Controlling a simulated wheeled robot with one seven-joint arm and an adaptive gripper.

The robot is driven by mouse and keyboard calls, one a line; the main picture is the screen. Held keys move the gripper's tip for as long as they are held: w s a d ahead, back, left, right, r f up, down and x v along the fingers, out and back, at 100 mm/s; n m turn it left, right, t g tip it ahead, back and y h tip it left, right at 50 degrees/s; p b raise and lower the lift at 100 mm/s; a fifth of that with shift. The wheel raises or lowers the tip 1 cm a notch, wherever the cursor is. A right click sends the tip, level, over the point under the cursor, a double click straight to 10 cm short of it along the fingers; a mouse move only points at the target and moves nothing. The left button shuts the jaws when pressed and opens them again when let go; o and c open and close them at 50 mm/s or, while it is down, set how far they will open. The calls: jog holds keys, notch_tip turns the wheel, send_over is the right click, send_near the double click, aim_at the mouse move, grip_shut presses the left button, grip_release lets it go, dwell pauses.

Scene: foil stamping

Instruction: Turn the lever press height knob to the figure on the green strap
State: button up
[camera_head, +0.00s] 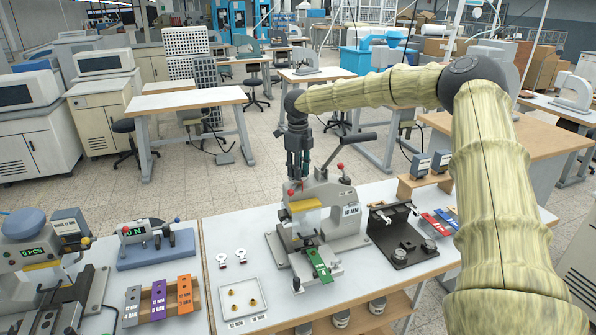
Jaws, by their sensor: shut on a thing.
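A bit of red shows beside the fingertips.
A white tray with brass pieces (243,297) and two metal tags lie left of the press. Orange, purple and grey straps (159,301) and another press fill the left table.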

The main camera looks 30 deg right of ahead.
jog(key=shift+w+r+m, duration=0.15)
jog(key=shift+r+m, duration=0.15)
jog(key=o, duration=0.8)
jog(key=shift+o, duration=1.2)
jog(key=shift+f, duration=0.2)
notch_tip(320, 180, up, 12)
